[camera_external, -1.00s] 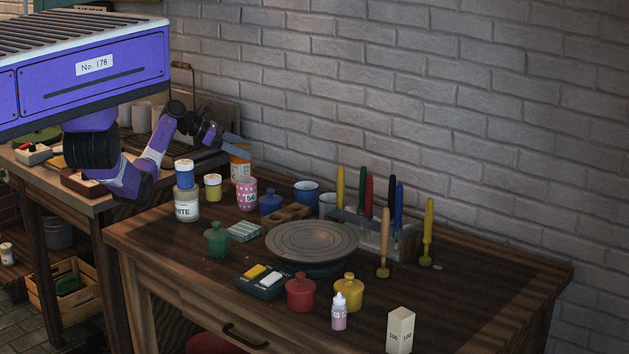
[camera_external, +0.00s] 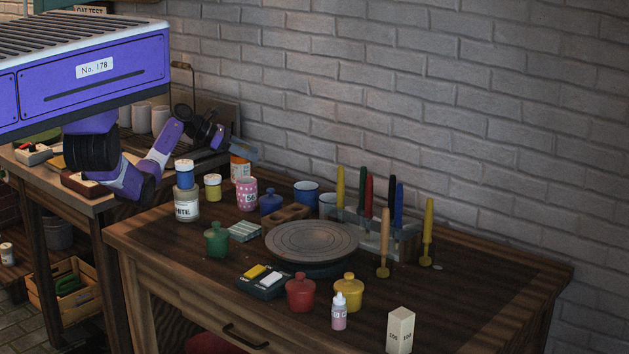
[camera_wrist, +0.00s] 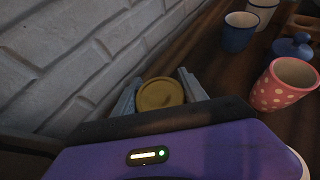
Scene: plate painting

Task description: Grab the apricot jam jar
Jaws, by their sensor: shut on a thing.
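The apricot jam jar (camera_external: 240,168), with an orange body and a pale label, stands at the back left of the dark wooden table. In the wrist view its round golden lid (camera_wrist: 161,95) lies between the two grey fingers of my gripper (camera_wrist: 159,78). In the external view my gripper (camera_external: 243,150) is at the top of the jar, with its fingers at lid height. It is shut on the jar. The lower part of the jar is partly hidden by the pink cup in the external view.
A pink dotted cup (camera_external: 246,195) stands close in front of the jar. A blue lidded pot (camera_external: 270,203), a blue mug (camera_external: 306,193) and a yellow jar (camera_external: 213,188) are nearby. The brick wall (camera_wrist: 60,50) is close behind.

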